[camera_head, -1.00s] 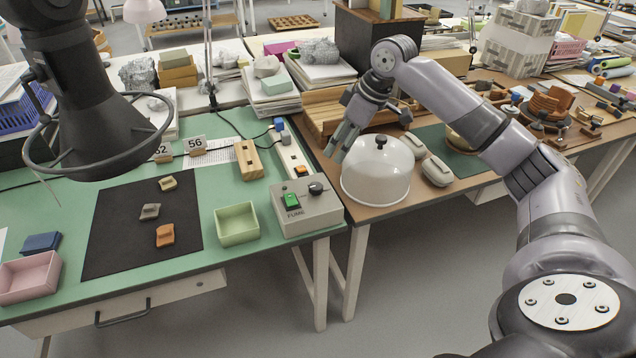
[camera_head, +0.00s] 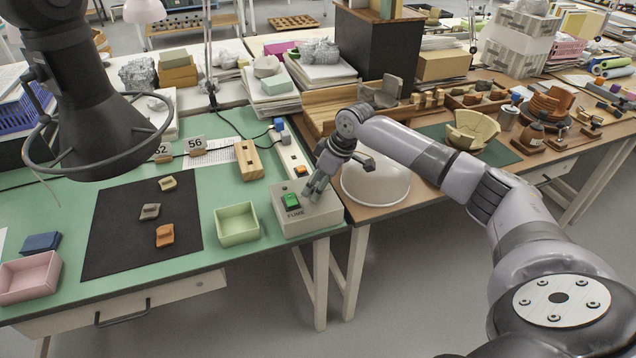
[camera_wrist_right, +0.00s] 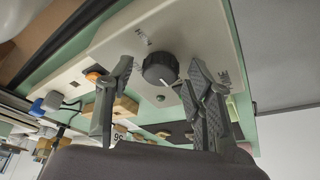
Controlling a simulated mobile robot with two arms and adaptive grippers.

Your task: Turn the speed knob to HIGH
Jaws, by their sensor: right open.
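The grey control box (camera_head: 308,218), marked FUME, sits at the right front corner of the green table. Its green switch (camera_head: 291,201) shows. My right gripper (camera_head: 312,193) is over the box top and hides the knob in the head view. In the right wrist view the dark round speed knob (camera_wrist_right: 160,68) lies between the fingers of my open right gripper (camera_wrist_right: 162,76), with gaps on both sides. A white pointer line on the knob is at its lower edge in that picture. My left gripper is out of view.
A white dome cover (camera_head: 376,187) stands just right of the box, partly behind my right arm. A green tray (camera_head: 237,223) is close on the left. A wooden block (camera_head: 249,160) stands behind. The dark mat (camera_head: 130,245) holds several sherds.

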